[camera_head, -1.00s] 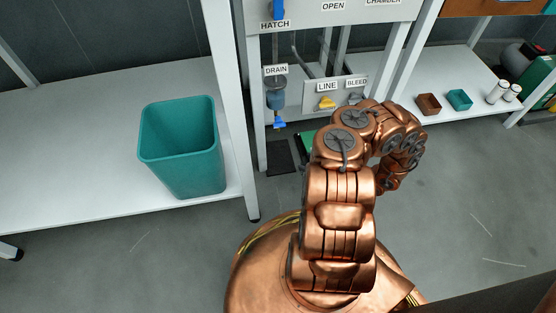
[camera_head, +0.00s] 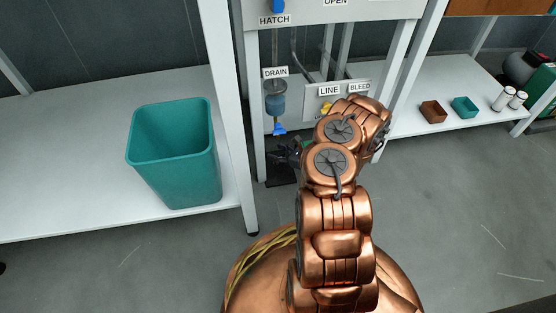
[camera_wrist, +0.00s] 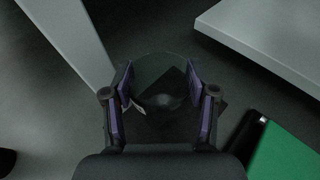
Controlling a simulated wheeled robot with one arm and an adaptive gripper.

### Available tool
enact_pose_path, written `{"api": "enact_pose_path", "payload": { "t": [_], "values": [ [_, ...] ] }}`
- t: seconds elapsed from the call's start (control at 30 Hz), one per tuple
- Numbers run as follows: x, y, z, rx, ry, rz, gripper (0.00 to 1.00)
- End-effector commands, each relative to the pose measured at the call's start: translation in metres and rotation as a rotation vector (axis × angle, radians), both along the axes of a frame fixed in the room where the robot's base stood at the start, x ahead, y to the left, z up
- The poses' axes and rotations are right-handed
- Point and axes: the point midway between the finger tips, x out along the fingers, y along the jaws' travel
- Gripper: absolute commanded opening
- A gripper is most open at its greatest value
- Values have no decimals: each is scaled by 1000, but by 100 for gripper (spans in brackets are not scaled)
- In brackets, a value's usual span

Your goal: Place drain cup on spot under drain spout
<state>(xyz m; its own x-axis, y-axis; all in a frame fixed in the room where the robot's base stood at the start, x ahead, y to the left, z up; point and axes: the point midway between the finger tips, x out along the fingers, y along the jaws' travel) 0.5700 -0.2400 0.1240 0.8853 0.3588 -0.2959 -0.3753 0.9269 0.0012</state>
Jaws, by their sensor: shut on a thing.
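My gripper (camera_head: 288,152) is shut on the drain cup (camera_wrist: 160,80), a dark, see-through round cup between the two purple-padded fingers in the wrist view. In the head view my gripper is low, near the drain unit and above a dark mat (camera_head: 281,182) on the floor. The drain spout is the clear bluish body with a blue valve (camera_head: 278,129) below the DRAIN label (camera_head: 275,72). The cup itself is hard to make out in the head view. I cannot tell the exact gap between the cup and the mat.
A white frame leg (camera_head: 240,130) stands just left of the drain. A teal bin (camera_head: 175,160) is on the white shelf at left. A green object (camera_wrist: 288,152) lies at lower right in the wrist view. Small brown and teal boxes sit on the right shelf (camera_head: 410,120).

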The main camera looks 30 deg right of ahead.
Motion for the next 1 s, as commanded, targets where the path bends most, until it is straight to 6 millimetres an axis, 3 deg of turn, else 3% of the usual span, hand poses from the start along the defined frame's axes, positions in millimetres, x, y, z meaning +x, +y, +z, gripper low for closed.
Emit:
{"api": "enact_pose_path", "payload": {
  "t": [0.33,0.77,0.8,1.0],
  "values": [
    [0,0,-35,1,-1,1,24],
    [0,0,-37,-1,-1,0,24],
    [0,0,-37,0,-2,0,59],
    [0,0,-37,0,-2,0,80]
  ]
}}
